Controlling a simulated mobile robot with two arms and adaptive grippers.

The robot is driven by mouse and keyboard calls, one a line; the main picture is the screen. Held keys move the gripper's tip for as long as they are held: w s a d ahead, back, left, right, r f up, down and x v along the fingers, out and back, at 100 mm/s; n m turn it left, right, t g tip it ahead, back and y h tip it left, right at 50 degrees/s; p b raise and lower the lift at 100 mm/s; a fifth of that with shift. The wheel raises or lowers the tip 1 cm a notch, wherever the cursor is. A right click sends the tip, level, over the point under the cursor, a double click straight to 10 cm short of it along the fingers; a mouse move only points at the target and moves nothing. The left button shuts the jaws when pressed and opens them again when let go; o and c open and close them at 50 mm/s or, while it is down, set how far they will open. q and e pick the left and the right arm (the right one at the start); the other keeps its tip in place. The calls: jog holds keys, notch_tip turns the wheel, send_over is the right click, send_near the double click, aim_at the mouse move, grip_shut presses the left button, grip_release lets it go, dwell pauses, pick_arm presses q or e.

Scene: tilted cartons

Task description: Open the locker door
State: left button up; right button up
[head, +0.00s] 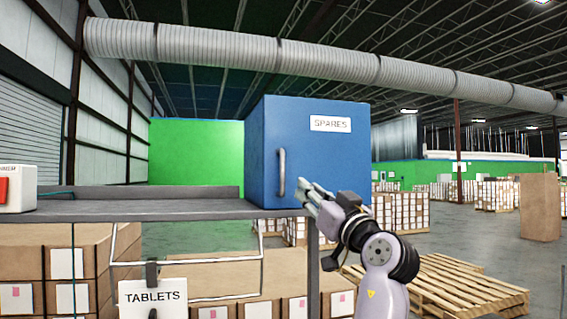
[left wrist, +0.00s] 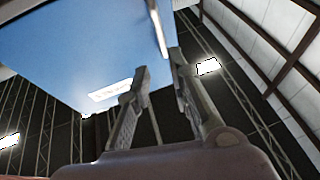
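The blue locker (head: 325,165) stands on the right end of a grey shelf, with a white "SPARES" label (head: 330,124) on its front. Its door looks shut. A grey vertical handle (head: 281,172) is near the left edge of the front. My left gripper (head: 303,192) is in front of the locker's lower part, just right of the handle in the picture. In the left wrist view, the two fingers (left wrist: 158,66) are apart with nothing between them; the handle (left wrist: 157,28) shows beyond their tips. I cannot tell whether a finger touches the handle. My right gripper is not in view.
The grey shelf (head: 150,209) runs left from the locker, with a white box with a red part (head: 17,189) at its left end. A "TABLETS" sign (head: 153,296) hangs below, before cartons (head: 85,240). Wooden pallets (head: 450,285) lie on the floor at right.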

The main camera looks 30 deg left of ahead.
aim_at(284, 169)
pick_arm(q)
jog(key=p+x, duration=0.7)
jog(key=x, duration=0.6)
jog(key=shift+a+r, duration=0.1)
jog(key=shift+r, duration=0.15)
jog(key=shift+w+a, duration=0.15)
jog(key=shift+a, duration=0.2)
grip_shut()
